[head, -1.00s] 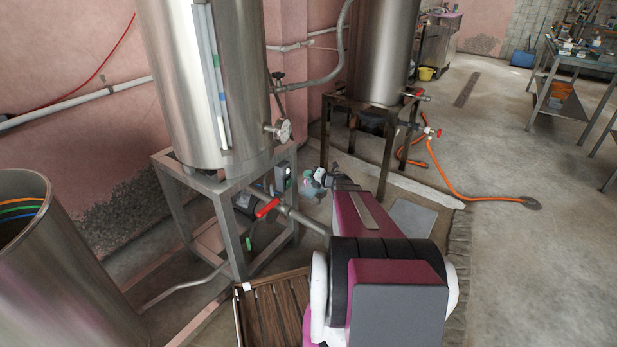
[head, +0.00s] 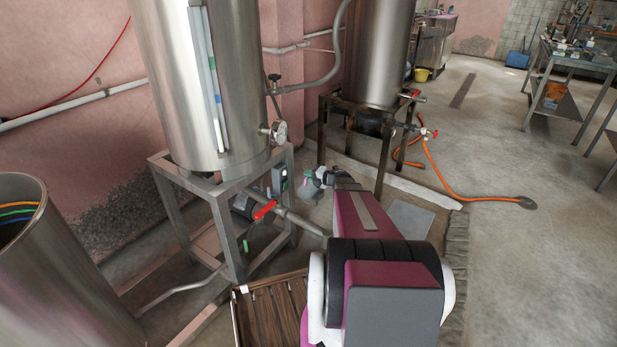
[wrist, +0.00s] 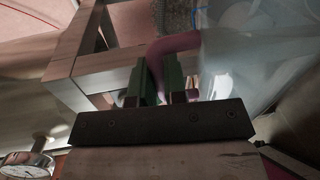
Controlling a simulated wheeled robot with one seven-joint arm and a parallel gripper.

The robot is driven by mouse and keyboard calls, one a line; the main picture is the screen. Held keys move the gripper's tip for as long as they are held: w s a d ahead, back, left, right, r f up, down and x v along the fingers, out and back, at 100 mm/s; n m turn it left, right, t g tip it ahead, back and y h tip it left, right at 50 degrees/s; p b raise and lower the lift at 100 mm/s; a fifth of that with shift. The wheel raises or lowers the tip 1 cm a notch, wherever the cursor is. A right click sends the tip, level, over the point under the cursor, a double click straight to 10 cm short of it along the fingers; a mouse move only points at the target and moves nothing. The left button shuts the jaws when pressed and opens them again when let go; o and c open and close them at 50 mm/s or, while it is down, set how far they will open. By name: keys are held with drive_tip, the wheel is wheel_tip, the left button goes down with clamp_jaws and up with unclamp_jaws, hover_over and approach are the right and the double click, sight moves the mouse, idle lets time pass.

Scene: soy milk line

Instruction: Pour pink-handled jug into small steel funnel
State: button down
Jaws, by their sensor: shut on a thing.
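The pink-handled jug shows in the wrist view as a large, clear, pale body (wrist: 255,50) at the right, with a curved pink handle (wrist: 172,45). My gripper (wrist: 157,85) has its green-padded fingers closed on the handle. In the head view my gripper (head: 323,176) is small and far out beyond my arm, beside the tank stand. A pale greenish, see-through shape next to it, likely the jug (head: 308,181), is partly hidden. I cannot tell the jug's tilt or what is in it. I cannot make out the small steel funnel in either view.
A steel tank (head: 215,90) on a grey metal stand (head: 222,215) stands left of my gripper. A red-handled valve pipe (head: 285,216) juts out below it. A second tank (head: 380,50) stands behind. A slatted wooden crate (head: 275,310) is in front. Open floor lies right.

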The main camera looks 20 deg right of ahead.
drive_tip(key=shift+w+d, duration=0.1)
idle(0.5)
drive_tip(key=shift+w+d+r+m+g+y, duration=0.15)
drive_tip(key=shift+w+d+m+y, duration=0.05)
drive_tip(key=shift+w+d+m, duration=0.55)
drive_tip(key=shift+w+d+r+m+g+y, duration=0.2)
drive_tip(key=shift+w+d+m, duration=0.35)
drive_tip(key=shift+d+m, duration=0.25)
drive_tip(key=shift+d, duration=0.1)
drive_tip(key=shift+w+d+m, duration=0.35)
drive_tip(key=shift+w+d, duration=0.1)
idle(1.4)
